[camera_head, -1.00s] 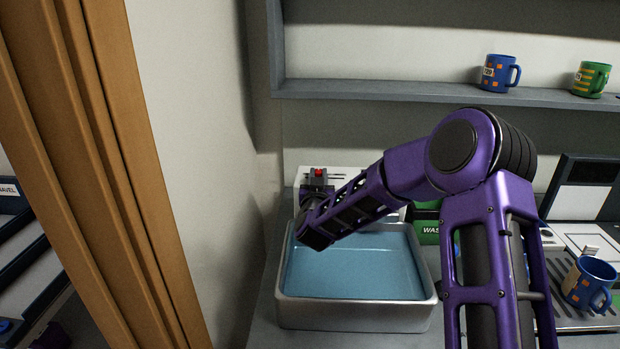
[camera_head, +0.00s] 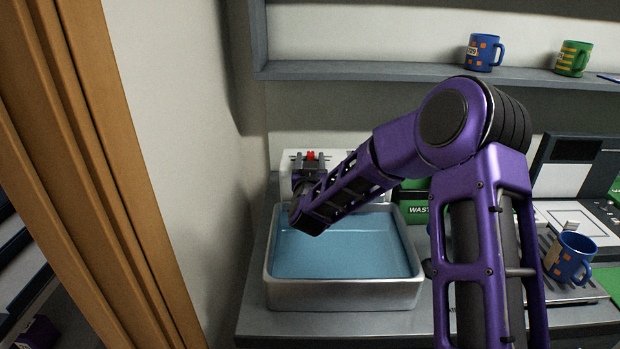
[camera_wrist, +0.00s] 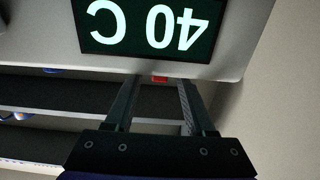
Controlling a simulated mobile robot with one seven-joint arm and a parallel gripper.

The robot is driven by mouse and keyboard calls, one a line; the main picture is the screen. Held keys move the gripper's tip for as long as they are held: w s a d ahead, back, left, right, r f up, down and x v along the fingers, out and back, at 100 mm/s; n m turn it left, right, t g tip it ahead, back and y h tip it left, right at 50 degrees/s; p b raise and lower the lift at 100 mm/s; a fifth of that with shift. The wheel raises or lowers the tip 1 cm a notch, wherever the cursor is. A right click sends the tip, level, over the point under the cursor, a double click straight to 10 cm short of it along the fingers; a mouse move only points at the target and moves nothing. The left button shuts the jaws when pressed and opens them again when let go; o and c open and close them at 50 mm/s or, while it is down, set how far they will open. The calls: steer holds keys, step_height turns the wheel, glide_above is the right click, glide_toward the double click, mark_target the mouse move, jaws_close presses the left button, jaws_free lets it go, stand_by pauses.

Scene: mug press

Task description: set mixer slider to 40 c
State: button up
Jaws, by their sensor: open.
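The mixer's white panel (camera_head: 286,160) stands behind the sink, mostly hidden by my arm in the head view. In the wrist view its dark display (camera_wrist: 150,25) shows 40 C, upside down. The red slider knob (camera_wrist: 160,78) sits at the panel's edge, between the tips of my open gripper (camera_wrist: 157,84). Whether either finger touches the knob, I cannot tell. The red knob (camera_head: 311,155) also shows in the head view at the tips of my gripper (camera_head: 311,162). The slider's track and scale are not readable.
A metal basin (camera_head: 345,297) of blue water lies below my forearm. A green WASTE container (camera_head: 415,209) and a blue mug (camera_head: 570,260) stand to the right. A shelf (camera_head: 400,72) above holds a blue mug and a green mug. A wooden frame (camera_head: 90,150) is on the left.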

steer(key=s+b, duration=0.1)
steer(key=s, duration=1.5)
steer(key=shift+s, duration=0.2)
steer(key=shift+a, duration=0.1)
